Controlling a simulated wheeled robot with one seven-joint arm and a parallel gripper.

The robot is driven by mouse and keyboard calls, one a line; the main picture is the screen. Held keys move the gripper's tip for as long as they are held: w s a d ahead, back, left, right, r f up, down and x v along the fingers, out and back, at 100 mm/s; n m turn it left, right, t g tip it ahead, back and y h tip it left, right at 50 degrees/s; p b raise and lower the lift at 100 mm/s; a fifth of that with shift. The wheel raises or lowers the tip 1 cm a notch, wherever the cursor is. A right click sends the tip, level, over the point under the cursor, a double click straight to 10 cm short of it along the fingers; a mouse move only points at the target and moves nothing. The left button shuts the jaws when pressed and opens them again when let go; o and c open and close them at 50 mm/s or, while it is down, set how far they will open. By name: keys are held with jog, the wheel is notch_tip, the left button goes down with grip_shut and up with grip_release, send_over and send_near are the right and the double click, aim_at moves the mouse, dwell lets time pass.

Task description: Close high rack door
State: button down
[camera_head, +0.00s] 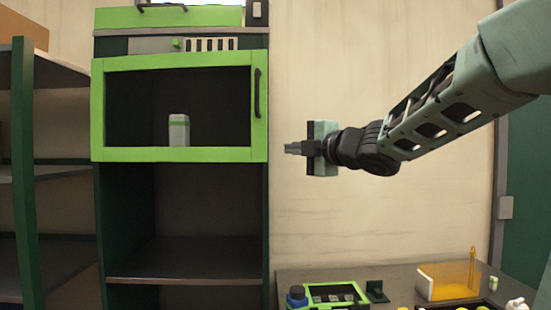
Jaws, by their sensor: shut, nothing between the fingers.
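The high rack (131,229) stands left of centre. Its upper door (179,155) has a bright green frame, a dark window and a black vertical handle (257,93) on its right side. The door looks flush with the rack front or nearly so; I cannot tell whether a small gap is left. My gripper (291,149) is shut and empty, pointing left. In the picture it lies just right of the door's lower right corner, apart from it.
A table (405,277) at the lower right holds a green-framed tray (336,294), a blue-capped bottle (297,297) and an orange clear bin (450,281). An open shelf unit (24,170) stands at the left. Bare wall lies behind my arm.

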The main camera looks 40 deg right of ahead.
send_near(258, 149)
jog(key=w+a, duration=0.1)
jog(key=w, duration=0.4)
jog(key=shift+w+d, duration=0.3)
jog(key=shift+w, duration=0.15)
jog(key=w+d+n+g+y+p, duration=0.1)
jog(key=w+d+n+y+p, duration=0.2)
jog(key=w+d+y+p, duration=0.1)
jog(key=shift+w+d+r+y+p, duration=0.25)
jog(key=shift+w+y+p, duration=0.2)
jog(key=shift+p, duration=0.65)
